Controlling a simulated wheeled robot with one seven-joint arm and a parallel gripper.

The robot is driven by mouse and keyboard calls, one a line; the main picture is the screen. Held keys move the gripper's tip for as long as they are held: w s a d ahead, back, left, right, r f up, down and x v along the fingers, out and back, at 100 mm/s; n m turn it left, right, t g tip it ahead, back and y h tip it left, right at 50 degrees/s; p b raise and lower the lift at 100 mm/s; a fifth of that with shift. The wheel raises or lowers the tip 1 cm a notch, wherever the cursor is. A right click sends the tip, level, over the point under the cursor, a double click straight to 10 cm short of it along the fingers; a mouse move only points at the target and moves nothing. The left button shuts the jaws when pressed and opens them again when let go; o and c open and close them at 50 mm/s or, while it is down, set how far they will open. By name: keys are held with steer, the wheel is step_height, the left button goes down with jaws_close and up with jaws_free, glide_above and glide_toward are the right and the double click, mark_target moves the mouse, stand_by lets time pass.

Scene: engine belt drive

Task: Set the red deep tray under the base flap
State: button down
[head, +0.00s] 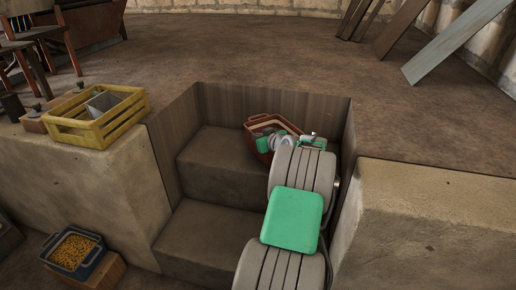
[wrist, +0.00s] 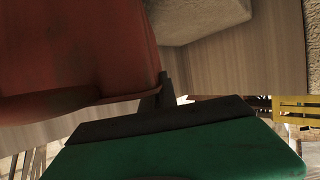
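The red deep tray (head: 251,138) is tilted at the back of the stepped pit, above or against the upper step; I cannot tell whether it touches. In the wrist view the tray (wrist: 75,50) fills the upper left, very close. My gripper (head: 270,143) is at the tray's right side in the head view, partly covered by my own arm. In the wrist view the dark finger of my gripper (wrist: 166,92) meets the tray's rim and appears shut on it. The other finger is hidden. I cannot make out a base flap.
The pit has stone steps (head: 205,228) and wood-lined walls (head: 225,103) close around the tray. A yellow crate (head: 98,130) stands on the left ledge. A grey bin of yellow bits (head: 72,252) stands lower left. The right stone block (head: 435,205) is bare. Planks lean at the back right.

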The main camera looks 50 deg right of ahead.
step_height(320, 180, down, 3)
steer(key=shift+f+b, duration=0.15)
steer(key=shift+b, duration=0.6)
steer(key=shift+r, duration=0.2)
steer(key=c, duration=2.1)
jaws_free()
steer(key=shift+f, duration=0.25)
steer(key=shift+c, duration=0.2)
steer(key=o, duration=0.5)
steer(key=shift+c, duration=0.2)
steer(key=shift+r, duration=0.1)
